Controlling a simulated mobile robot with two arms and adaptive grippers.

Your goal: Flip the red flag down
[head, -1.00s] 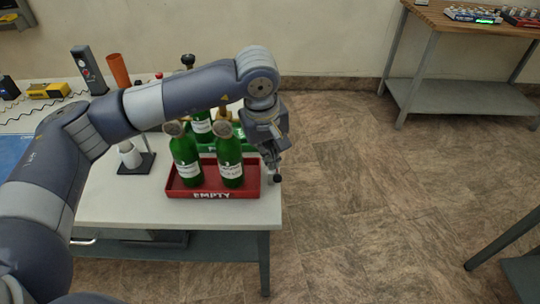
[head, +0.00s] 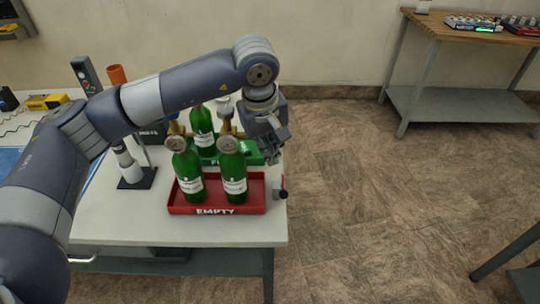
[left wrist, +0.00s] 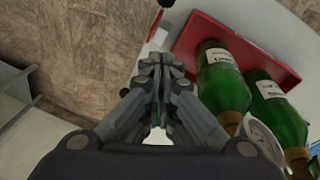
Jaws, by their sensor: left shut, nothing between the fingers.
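My left gripper (head: 272,158) is shut and empty, pointing down above the right end of the table, beside the green tray and behind the small grey fitting. In the left wrist view its shut fingers (left wrist: 158,85) are clear of the red tray. The grey fitting (head: 279,183) with a dark round knob (head: 283,195) sits at the table's right edge, beside the red tray. In the left wrist view a pale piece (left wrist: 158,38) shows beside the tray. My right gripper is not in view.
The red tray (head: 215,211) marked EMPTY holds two green bottles (head: 187,172) with gauges. A green tray (head: 248,158) with another green bottle (head: 202,128) is behind it. A white cylinder on a black stand (head: 136,183) is left. Floor beyond the table's right edge is clear.

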